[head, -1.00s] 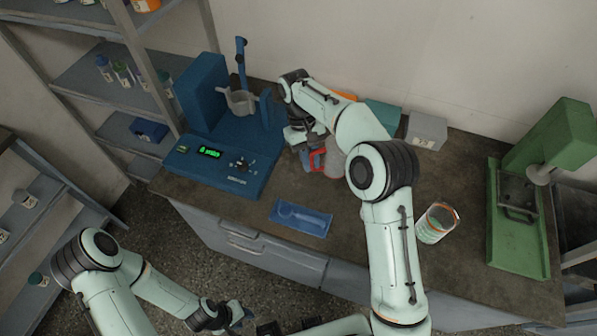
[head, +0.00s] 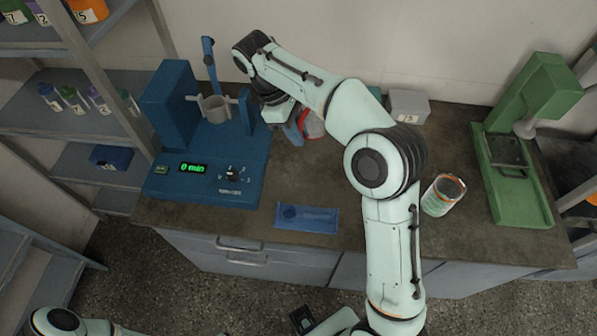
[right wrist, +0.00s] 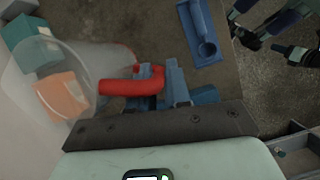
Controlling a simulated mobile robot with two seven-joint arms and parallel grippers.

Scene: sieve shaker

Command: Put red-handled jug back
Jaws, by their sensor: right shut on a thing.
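The red-handled jug has a clear body (right wrist: 88,62) and a red handle (right wrist: 122,87) in the right wrist view. My right gripper (right wrist: 160,84) is shut on this handle with its blue fingers. In the head view, the jug (head: 313,124) shows as a red and clear patch, partly hidden by my arm. There my right gripper (head: 294,130) is just right of the blue shaker (head: 207,170). I cannot tell whether the jug touches the bench. Dark parts with blue pieces at the upper right of the wrist view may be my left gripper; its fingers are unclear.
A blue tray (head: 322,219) lies at the bench's front. A grey box (head: 408,104) stands at the back. Bench between tray and beaker is partly clear.

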